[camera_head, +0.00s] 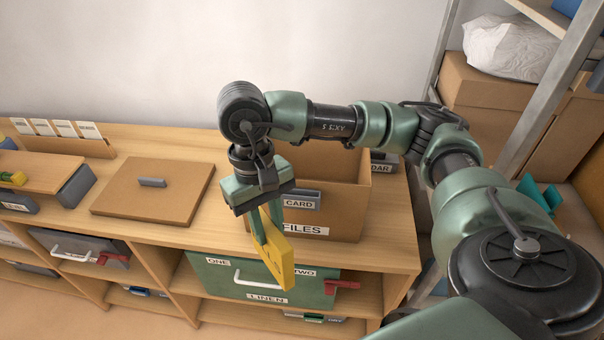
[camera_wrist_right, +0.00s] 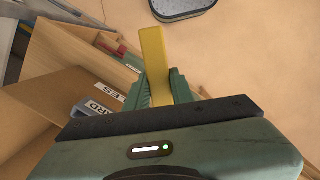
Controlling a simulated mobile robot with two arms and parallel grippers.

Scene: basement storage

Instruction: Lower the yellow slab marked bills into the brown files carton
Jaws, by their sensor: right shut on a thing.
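The yellow slab (camera_head: 277,262) hangs tilted from my right gripper (camera_head: 264,228), which is shut on its upper end. It also shows in the right wrist view (camera_wrist_right: 155,65), between the green fingers (camera_wrist_right: 162,88). Its lettering is too small to read. The brown carton (camera_head: 345,212), labelled FILES, stands open-topped on the wooden cabinet, with a grey CARD holder on its front. The slab is outside the carton, in front of it and to the left in the head view. My gripper hides part of the carton's left side. My left gripper is not in view.
A flat brown panel with a grey handle (camera_head: 147,202) lies on the cabinet top (camera_head: 204,150) left of the carton. Below is a green LINEN drawer (camera_head: 215,275) with a red latch. A metal shelf post (camera_head: 545,95) and cardboard boxes (camera_head: 480,92) stand at the right.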

